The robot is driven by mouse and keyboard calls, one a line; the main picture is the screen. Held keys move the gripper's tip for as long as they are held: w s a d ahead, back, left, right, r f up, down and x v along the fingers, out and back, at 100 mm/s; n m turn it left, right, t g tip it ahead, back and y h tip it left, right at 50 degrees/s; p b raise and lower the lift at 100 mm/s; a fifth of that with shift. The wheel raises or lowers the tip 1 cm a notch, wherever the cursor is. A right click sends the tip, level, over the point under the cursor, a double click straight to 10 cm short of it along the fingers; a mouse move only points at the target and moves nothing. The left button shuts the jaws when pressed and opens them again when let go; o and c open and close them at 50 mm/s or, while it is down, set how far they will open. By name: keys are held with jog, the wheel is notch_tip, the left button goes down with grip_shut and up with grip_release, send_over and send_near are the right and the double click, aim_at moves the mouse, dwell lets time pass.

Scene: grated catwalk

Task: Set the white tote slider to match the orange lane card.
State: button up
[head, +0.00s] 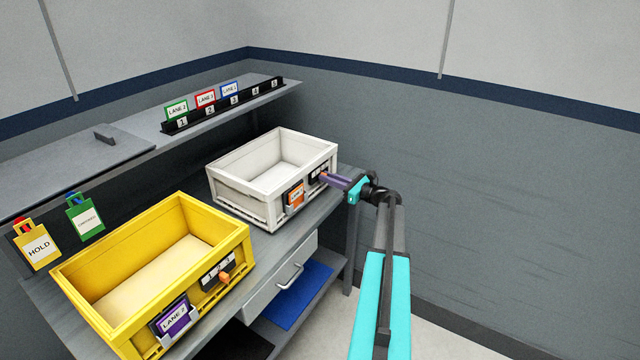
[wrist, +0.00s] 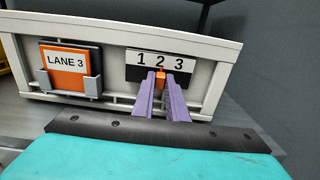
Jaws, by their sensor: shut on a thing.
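The white tote (head: 228,193) stands on the far end of the bench, and its front fills much of the wrist view (wrist: 115,30). Its orange lane card (wrist: 66,72) reads LANE 3 and sits in a holder left of the slider; it also shows in the head view (head: 295,196). The slider plate (wrist: 178,62) is marked 1, 2, 3. The orange slider knob (wrist: 160,74) is below the 2. My gripper (wrist: 161,87) is shut on the knob, with a purple finger on each side; it reaches in from the right in the head view (head: 327,177).
A yellow tote (head: 236,236) with a purple LANE 2 card (head: 173,319) stands nearer on the bench. A shelf behind holds a numbered rack (head: 222,105) with green, red and blue cards. HOLD (head: 38,248) and green tags hang at left. Open floor lies right of the bench.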

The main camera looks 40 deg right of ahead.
jog(key=shift+w+d, duration=0.15)
jog(key=shift+d, duration=0.55)
jog(key=shift+w+d, duration=0.1)
jog(key=shift+d, duration=0.55)
dwell(1.1)
jog(key=o, duration=0.6)
jog(key=shift+s, duration=0.1)
jog(key=v, duration=0.6)
jog(key=shift+s, duration=0.4)
jog(key=shift+w, duration=0.1)
dwell(0.7)
